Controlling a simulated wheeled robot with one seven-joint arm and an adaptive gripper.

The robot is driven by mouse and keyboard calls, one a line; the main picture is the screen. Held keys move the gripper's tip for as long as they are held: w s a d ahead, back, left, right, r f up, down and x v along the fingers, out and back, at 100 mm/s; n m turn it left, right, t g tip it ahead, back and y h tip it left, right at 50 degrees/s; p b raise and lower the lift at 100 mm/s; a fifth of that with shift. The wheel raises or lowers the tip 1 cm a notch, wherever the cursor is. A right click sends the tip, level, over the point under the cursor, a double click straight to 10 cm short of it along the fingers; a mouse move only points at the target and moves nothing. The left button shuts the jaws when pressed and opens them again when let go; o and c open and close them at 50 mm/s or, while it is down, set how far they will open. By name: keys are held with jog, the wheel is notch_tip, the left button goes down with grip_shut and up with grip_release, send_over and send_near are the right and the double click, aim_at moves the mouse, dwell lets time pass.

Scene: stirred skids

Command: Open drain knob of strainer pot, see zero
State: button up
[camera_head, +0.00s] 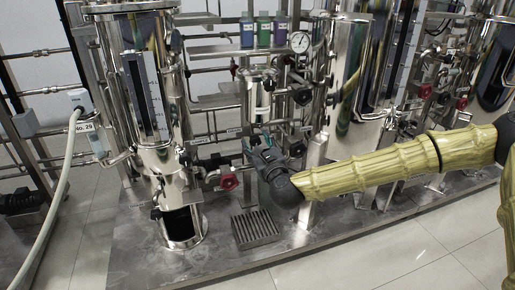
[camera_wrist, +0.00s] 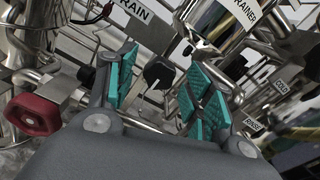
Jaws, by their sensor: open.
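The strainer pot (camera_head: 259,92) is a small upright steel vessel at the middle of the head view. Its labelled steel body (camera_wrist: 212,22) shows tilted at the top of the wrist view, with the label partly cut off. My gripper (camera_head: 256,140) is just below the pot in the head view. In the wrist view its teal-padded fingers (camera_wrist: 158,82) stand apart. A black knob (camera_wrist: 158,72) shows in the gap between them, near a label ending in "RAIN" (camera_wrist: 142,12). I cannot tell whether the pads touch it. The knob is hidden in the head view.
A red valve handle (camera_wrist: 34,114) is left of my fingers; a red handle (camera_head: 229,182) also shows in the head view. A round gauge (camera_head: 299,41) is above right of the pot. A tall steel column (camera_head: 150,90) stands left. A floor grate (camera_head: 255,228) lies below my gripper.

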jog(key=shift+w, duration=0.15)
jog(key=c, duration=1)
